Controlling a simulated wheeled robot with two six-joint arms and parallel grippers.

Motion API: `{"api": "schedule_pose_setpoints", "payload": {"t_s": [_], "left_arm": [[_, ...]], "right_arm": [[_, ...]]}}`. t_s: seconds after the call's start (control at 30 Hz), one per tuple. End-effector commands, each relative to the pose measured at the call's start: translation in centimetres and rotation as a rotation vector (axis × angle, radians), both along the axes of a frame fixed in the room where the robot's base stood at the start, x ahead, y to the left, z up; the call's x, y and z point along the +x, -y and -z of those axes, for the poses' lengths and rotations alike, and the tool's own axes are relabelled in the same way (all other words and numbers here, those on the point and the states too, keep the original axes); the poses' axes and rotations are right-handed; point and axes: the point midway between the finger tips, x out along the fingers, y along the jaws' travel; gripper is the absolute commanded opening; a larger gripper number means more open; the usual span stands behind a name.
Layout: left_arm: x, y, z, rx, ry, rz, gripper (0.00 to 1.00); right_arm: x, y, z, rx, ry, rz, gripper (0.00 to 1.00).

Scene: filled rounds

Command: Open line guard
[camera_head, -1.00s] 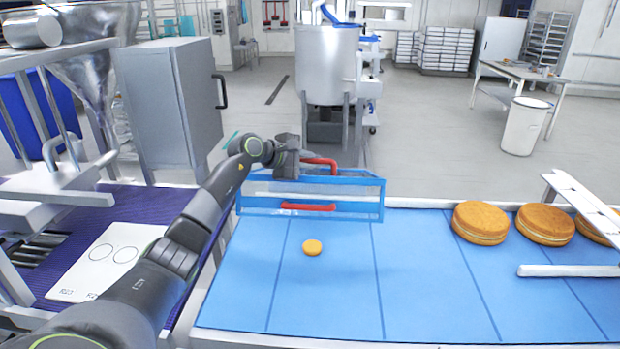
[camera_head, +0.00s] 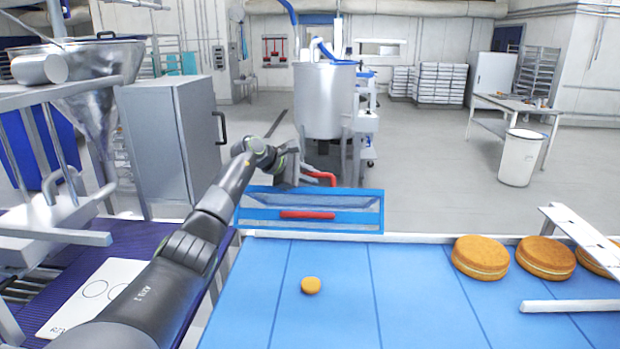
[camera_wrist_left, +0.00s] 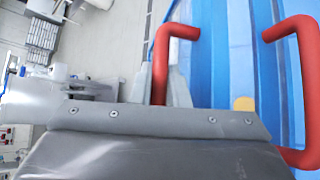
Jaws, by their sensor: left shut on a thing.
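The line guard (camera_head: 360,227) is a clear panel in a blue frame, standing at the far edge of the blue belt. One red handle (camera_head: 323,177) sticks up at its far top, and another red handle (camera_head: 308,215) is on its near side. My left gripper (camera_head: 292,172) is at the far red handle, shut on it. The wrist view shows this handle (camera_wrist_left: 160,70) at the jaws and the other handle (camera_wrist_left: 308,90) to the right; the jaw contact is partly hidden. My right gripper is not in view.
A small orange round (camera_head: 311,285) lies on the blue belt (camera_head: 400,290). Large filled rounds (camera_head: 480,257) sit at the right beside a white rail (camera_head: 570,305). A grey cabinet (camera_head: 155,140) stands left of my arm.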

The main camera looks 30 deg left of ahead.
Motion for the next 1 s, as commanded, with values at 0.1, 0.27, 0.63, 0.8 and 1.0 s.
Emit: {"api": "schedule_pose_setpoints", "payload": {"t_s": [0.1, 0.27, 0.63, 0.8, 1.0], "left_arm": [[0.0, 0.0, 0.0, 0.001, 0.001, -0.001, 0.0], [0.0, 0.0, 0.0, 0.001, 0.001, -0.001, 0.21], [0.0, 0.0, 0.0, 0.001, 0.001, 0.0, 0.36], [-0.6, -0.5, -0.3, 0.001, 0.002, -0.001, 0.36], [-3.1, -2.0, -1.7, 0.005, 0.005, -0.003, 0.36]], "right_arm": [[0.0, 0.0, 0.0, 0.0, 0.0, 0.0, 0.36], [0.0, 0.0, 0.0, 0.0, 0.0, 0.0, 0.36], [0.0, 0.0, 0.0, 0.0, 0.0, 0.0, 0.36], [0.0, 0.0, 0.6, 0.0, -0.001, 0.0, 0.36], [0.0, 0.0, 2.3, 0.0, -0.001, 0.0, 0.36]]}}
